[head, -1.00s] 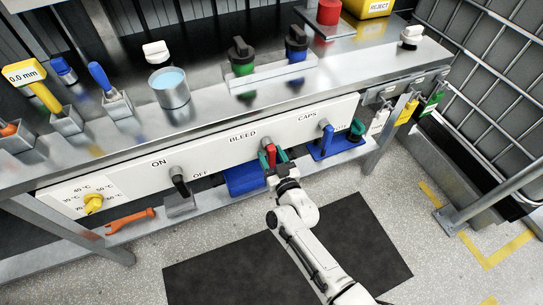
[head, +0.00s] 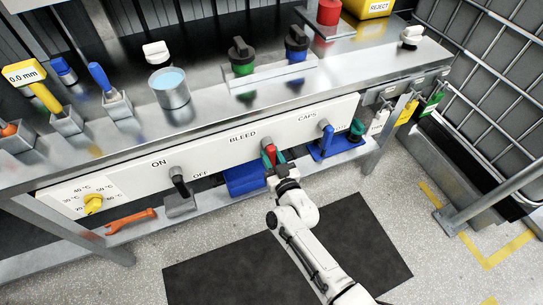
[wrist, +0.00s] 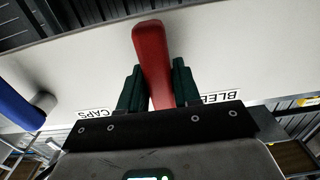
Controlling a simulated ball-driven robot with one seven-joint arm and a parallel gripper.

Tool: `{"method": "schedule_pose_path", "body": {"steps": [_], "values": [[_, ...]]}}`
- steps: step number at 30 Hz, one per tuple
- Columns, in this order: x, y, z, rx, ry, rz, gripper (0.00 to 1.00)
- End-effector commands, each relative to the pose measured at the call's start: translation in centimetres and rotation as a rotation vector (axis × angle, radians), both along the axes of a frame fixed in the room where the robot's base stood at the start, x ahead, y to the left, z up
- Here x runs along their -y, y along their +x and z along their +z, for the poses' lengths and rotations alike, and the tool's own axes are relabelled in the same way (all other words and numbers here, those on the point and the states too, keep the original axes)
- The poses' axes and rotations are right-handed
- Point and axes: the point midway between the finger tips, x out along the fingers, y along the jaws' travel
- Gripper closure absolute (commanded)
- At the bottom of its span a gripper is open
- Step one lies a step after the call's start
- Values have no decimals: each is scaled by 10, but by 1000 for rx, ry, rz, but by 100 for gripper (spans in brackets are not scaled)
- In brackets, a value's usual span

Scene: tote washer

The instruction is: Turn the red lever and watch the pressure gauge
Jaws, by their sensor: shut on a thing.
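The red lever (head: 269,152) sits on the white front panel (head: 215,160), below the word BLEED. In the wrist view the red lever (wrist: 152,62) stands between my gripper's two dark green fingers. My gripper (head: 273,160) is shut on the lever, one finger on each side. It also shows from behind in the wrist view (wrist: 158,88). I cannot see a pressure gauge in either view.
A blue lever (head: 326,137) by CAPS is right of the red one, and a black lever (head: 178,180) by ON/OFF is left. A yellow knob (head: 93,203) is farther left. An orange wrench (head: 131,222) lies on the lower shelf (head: 215,212). The floor in front is clear.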

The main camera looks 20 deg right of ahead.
Motion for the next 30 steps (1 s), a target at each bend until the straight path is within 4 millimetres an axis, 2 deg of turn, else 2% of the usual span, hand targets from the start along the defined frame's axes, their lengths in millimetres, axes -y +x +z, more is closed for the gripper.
{"method": "schedule_pose_path", "body": {"steps": [11, 30], "values": [[-6, 0, 0, 0, 170, 1, 100], [-20, -1, 8, -1, 769, 0, 100]]}}
